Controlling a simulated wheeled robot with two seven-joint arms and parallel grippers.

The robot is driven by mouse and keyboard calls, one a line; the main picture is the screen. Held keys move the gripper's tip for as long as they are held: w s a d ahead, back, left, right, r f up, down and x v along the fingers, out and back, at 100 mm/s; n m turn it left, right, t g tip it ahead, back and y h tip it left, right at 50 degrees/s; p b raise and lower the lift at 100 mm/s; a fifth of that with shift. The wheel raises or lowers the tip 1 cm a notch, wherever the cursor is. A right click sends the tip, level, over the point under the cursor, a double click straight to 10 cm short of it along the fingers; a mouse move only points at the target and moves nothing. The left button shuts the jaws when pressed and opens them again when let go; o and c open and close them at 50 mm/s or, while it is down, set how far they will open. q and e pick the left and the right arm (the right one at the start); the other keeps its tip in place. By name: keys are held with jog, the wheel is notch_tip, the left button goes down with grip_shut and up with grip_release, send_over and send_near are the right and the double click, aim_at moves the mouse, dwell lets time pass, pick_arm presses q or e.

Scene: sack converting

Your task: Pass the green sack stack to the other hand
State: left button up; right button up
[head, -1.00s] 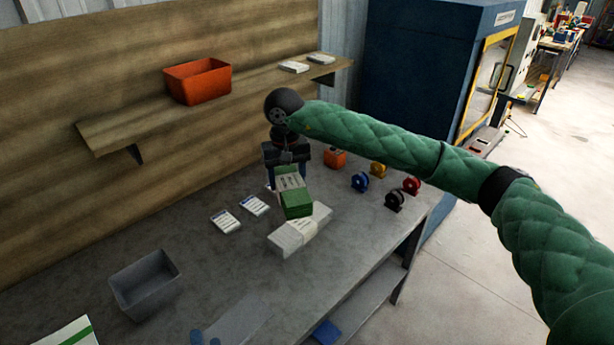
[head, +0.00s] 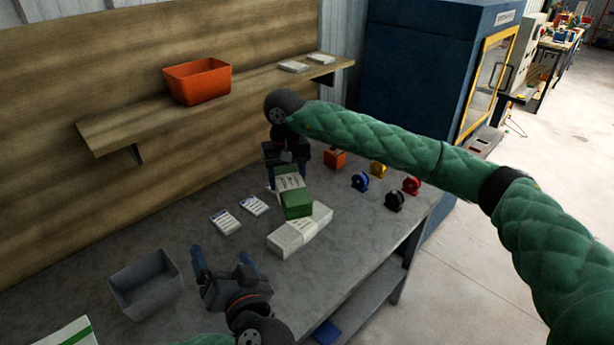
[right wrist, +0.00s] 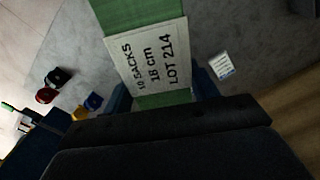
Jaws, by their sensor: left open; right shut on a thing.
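The green sack stack (head: 296,204) has a white label band and sits in my right gripper (head: 285,183) above the bench. In the right wrist view the stack (right wrist: 120,15) shows its label, "10 SACKS 18 cm LOT 214", between the blue fingers of my right gripper (right wrist: 162,98). In the head view its near green end points toward the front of the bench. My left gripper (head: 226,258) is open and empty over the front part of the bench, between the grey bin and the white stack, apart from the green stack.
A white banded stack (head: 300,230) lies just below the green one. Two label cards (head: 226,222) lie left of it. A grey bin (head: 146,285) stands at front left. A shelf (head: 250,88) runs behind.

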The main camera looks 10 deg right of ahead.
pick_arm(q)
jog(key=s+d+r+g+h, duration=0.1)
jog(key=d+r+h, duration=0.25)
jog(key=d, duration=0.45)
jog(key=s+d+r+g+h, duration=0.15)
jog(key=d+h, duration=0.25)
jog(key=d, duration=0.4)
jog(key=d+r+g+h, duration=0.2)
jog(key=d+r+h, duration=0.1)
jog(key=d, duration=0.6)
jog(key=n+g+y, duration=0.5)
jog(key=g, duration=0.2)
send_near(301, 204)
jog(key=shift+h, duration=0.25)
jog(key=shift+x, duration=5.2)
jog(key=shift+a, duration=0.2)
